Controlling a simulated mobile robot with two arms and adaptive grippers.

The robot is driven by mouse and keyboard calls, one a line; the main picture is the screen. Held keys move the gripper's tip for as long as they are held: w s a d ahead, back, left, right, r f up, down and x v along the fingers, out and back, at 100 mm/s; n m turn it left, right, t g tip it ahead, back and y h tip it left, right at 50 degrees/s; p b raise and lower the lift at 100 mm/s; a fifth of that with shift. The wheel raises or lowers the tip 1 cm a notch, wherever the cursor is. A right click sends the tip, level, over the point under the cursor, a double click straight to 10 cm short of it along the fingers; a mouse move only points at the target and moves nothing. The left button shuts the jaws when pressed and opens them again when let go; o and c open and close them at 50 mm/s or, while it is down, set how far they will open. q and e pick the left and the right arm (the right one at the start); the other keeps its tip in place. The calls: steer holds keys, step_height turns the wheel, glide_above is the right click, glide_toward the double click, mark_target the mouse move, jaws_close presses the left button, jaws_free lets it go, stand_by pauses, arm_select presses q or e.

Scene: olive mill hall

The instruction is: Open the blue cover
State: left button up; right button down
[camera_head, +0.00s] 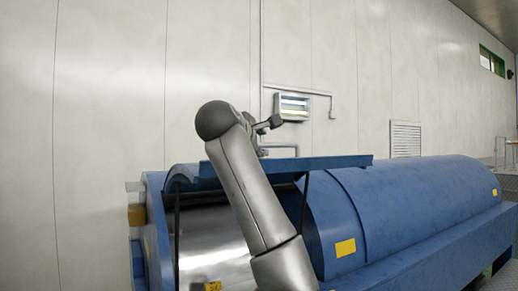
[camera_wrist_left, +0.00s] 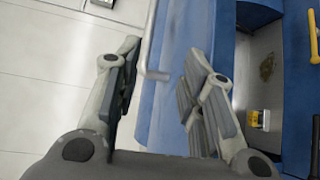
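The blue cover (camera_head: 325,162) is the raised flap on top of the long blue machine (camera_head: 410,205) in the head view. It stands above an opening with a shiny metal drum (camera_head: 205,240) inside, with dark struts under it. A grey bar handle (camera_head: 283,149) rises above the cover's back edge. My left gripper (camera_head: 268,134) is above the cover near the handle, partly hidden by my arm. In the left wrist view its fingers (camera_wrist_left: 160,55) are apart, with the handle (camera_wrist_left: 150,40) showing between them and the cover (camera_wrist_left: 180,65) behind. I cannot tell whether they touch it. My right gripper is not in view.
A pale panelled wall (camera_head: 110,110) stands close behind the machine. A wall lamp (camera_head: 291,107) and a vent (camera_head: 405,138) are on it. A yellow label (camera_head: 345,248) is on the machine's casing. Railings (camera_head: 508,150) show at the far right.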

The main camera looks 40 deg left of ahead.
arm_select(q)
steer(key=shift+s+d+r, duration=0.1)
steer(key=shift+s+r, duration=0.6)
steer(key=shift+s, duration=0.25)
steer(key=shift+s+r, duration=0.7)
steer(key=shift+s, duration=0.2)
